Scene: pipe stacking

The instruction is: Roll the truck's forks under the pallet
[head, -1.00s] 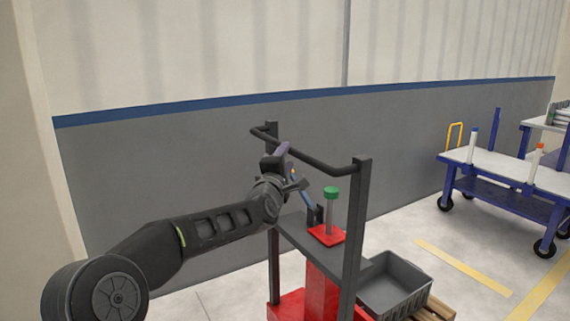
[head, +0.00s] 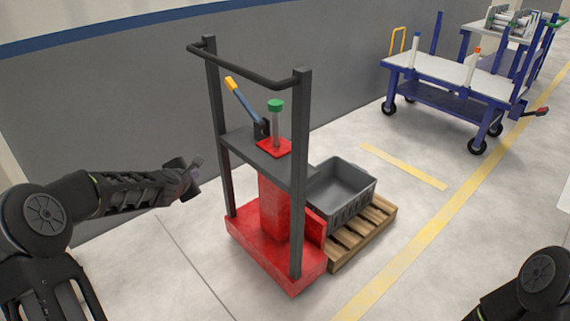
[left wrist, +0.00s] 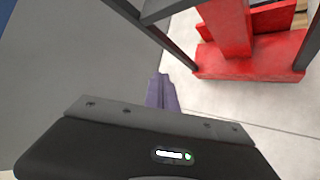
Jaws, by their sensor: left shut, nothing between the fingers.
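The truck (head: 272,255) has a red base and column, a dark upright frame with a push bar (head: 245,66) across the top, and a blue lever with a yellow grip (head: 236,93). A wooden pallet (head: 362,232) carrying a grey bin (head: 345,183) lies just beyond the truck, close against it. The forks are hidden behind the red body. My left gripper (head: 190,178) is shut and empty, left of the frame and apart from it. In the left wrist view its closed fingers (left wrist: 162,95) show below the red base (left wrist: 250,60). My right gripper is out of view; only my right arm shows.
A grey wall with a blue stripe (head: 90,36) runs behind the truck. A blue cart (head: 440,90) with upright posts stands at the back right, with another table behind it. Yellow floor lines (head: 400,262) cross the right. The floor left and front of the truck is clear.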

